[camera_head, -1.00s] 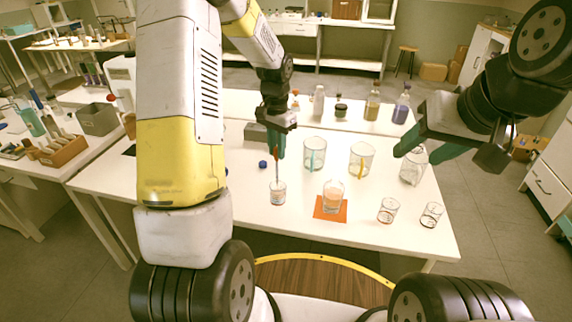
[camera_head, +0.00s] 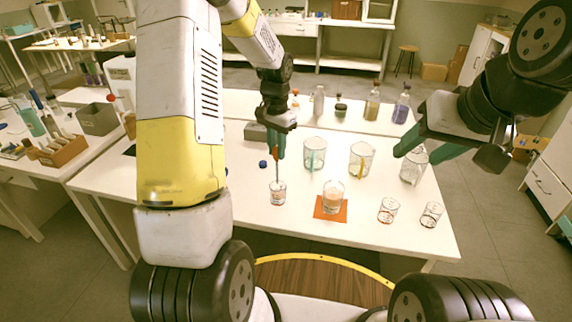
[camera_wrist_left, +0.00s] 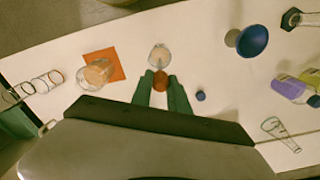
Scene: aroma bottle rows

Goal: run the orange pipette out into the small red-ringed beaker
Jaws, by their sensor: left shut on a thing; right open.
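My left gripper (camera_head: 280,150) is shut on the orange pipette (camera_head: 277,166), which hangs close to upright with its tip down in a small beaker (camera_head: 278,194). That beaker shows a reddish ring low down and some pale content. In the left wrist view the pipette's orange bulb (camera_wrist_left: 160,81) sits between the green fingers, and the beaker (camera_wrist_left: 159,56) is just beyond it. How deep the tip sits is hard to tell. My right gripper (camera_head: 416,156) is open and empty, held above the table's right side.
A beaker with pale content (camera_head: 333,194) stands on an orange mat (camera_head: 330,214). Two small glasses (camera_head: 388,210) (camera_head: 431,215) stand to its right. Larger beakers (camera_head: 314,153) (camera_head: 361,158) stand behind. A blue knob-like thing (camera_head: 263,164) lies left of the pipette.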

